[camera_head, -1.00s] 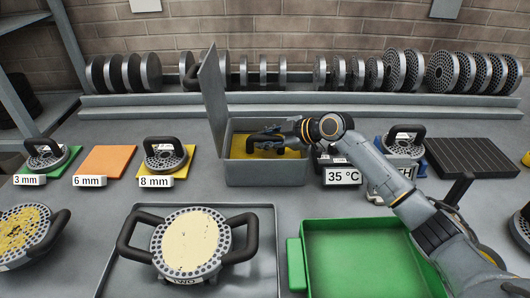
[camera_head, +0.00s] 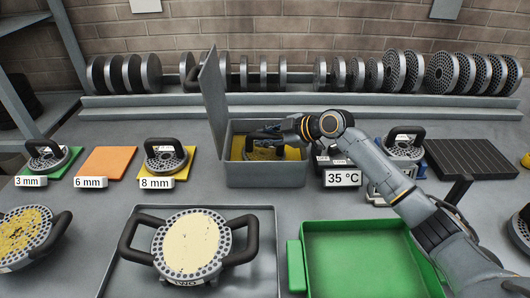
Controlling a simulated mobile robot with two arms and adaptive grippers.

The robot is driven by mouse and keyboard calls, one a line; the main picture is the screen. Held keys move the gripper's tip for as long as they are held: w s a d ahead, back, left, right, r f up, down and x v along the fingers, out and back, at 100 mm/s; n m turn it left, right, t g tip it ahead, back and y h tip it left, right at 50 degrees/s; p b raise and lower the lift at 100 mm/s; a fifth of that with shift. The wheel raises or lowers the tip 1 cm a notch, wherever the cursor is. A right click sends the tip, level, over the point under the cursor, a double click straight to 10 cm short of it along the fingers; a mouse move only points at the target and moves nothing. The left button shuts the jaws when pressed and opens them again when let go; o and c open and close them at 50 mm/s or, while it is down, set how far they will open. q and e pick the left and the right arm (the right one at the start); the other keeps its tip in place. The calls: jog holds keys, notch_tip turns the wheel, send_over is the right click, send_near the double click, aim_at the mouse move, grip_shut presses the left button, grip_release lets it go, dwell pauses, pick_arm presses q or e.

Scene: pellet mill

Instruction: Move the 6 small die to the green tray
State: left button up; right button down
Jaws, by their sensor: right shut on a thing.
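My right gripper (camera_head: 268,132) reaches into the open grey box (camera_head: 262,176) and is shut on the black handle of a small die (camera_head: 260,152). The die is at or just above the yellow interior of the box; I cannot tell whether it touches the bottom. The arm hides part of it. The orange 6 mm mat (camera_head: 106,162) is bare. The green tray (camera_head: 365,262) stands empty at the front right, partly under my right arm. My left gripper is not in view.
Small dies sit on the 3 mm mat (camera_head: 64,168) and the 8 mm mat (camera_head: 176,163). A large two-handled die (camera_head: 190,240) lies in a grey tray (camera_head: 262,285). A 35 °C display (camera_head: 342,178) stands right of the box, whose lid (camera_head: 213,95) is upright.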

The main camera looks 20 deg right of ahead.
jog(key=shift+r+p, duration=1.5)
jog(key=shift+r, duration=1.6)
jog(key=shift+w, duration=0.1)
